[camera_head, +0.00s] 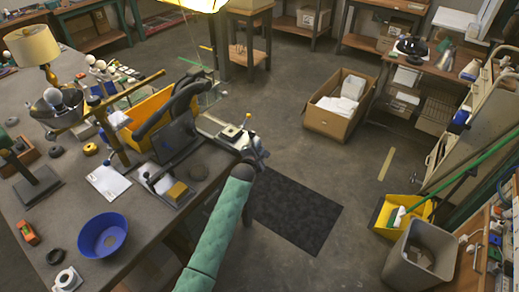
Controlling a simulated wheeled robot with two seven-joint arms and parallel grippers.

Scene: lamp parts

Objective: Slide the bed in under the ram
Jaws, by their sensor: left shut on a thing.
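A black curved frame (179,102), which looks like the press, stands at the table's right edge with a dark plate (171,140) at its front. I cannot make out the ram clearly. My left arm, in a green padded sleeve, reaches up from below. My left gripper (250,144) is shut at the bed's right end; its fingertips are small and partly hidden. My right gripper is out of view.
On the grey table (140,235) are a blue bowl (103,236), a paper sheet (108,182), a small tray with a yellow block (177,190), a yellow bin (153,108) and a lamp (35,47). A dark mat (295,215) lies on open floor to the right.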

